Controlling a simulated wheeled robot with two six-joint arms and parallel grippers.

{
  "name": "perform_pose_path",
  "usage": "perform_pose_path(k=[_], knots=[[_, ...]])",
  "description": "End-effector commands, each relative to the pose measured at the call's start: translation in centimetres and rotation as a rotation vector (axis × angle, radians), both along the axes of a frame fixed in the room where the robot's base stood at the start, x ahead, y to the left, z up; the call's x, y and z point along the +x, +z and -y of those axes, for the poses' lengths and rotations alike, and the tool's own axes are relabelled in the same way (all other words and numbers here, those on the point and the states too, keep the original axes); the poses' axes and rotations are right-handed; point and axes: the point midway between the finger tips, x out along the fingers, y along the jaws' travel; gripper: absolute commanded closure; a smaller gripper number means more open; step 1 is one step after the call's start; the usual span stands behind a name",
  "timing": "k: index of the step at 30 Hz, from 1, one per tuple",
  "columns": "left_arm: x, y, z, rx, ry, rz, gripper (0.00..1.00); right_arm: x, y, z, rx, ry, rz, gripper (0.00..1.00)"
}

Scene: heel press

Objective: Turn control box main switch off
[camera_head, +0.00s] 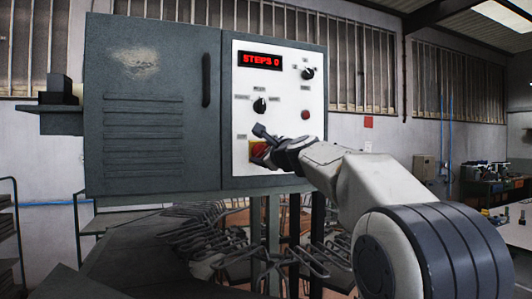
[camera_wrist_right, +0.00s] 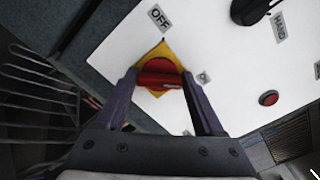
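The control box (camera_head: 150,110) is a grey cabinet with a white panel (camera_head: 275,100) on its right side. The main switch (camera_head: 257,149) is a red rotary knob on a yellow plate, low on the panel and partly hidden by my right gripper (camera_head: 264,142). In the right wrist view the red knob (camera_wrist_right: 160,72) lies between the fingertips of my right gripper (camera_wrist_right: 159,76), one finger on each side. The fingers are apart; I cannot tell whether they touch the knob. An OFF label (camera_wrist_right: 159,17) sits above the yellow plate there. My left gripper is out of view.
The panel also has a red STEPS 0 display (camera_head: 261,60), two black knobs (camera_head: 260,105) and a small red button (camera_head: 305,115). A rack of bent metal bars (camera_head: 205,240) stands below the box. A workbench (camera_head: 480,185) is far right.

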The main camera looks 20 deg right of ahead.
Motion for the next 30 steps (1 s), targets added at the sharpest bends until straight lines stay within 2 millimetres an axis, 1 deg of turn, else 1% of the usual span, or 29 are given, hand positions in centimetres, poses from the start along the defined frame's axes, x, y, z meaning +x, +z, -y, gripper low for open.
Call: perform_pose_path(k=[1,8,13,20,30], knots=[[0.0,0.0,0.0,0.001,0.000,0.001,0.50,0.0,0.0,0.8,0.000,-0.010,0.001,0.86],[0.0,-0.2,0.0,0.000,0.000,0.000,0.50,0.0,0.0,0.1,-0.034,-0.012,0.003,0.86],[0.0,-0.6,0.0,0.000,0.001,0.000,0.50,0.0,-0.1,-0.1,-0.114,-0.011,0.007,0.86],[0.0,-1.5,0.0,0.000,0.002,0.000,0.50,0.0,-0.3,-0.2,-0.300,-0.009,0.014,0.86],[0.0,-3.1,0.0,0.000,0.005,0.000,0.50,0.0,-0.5,-0.3,-0.623,-0.007,0.025,0.86]])
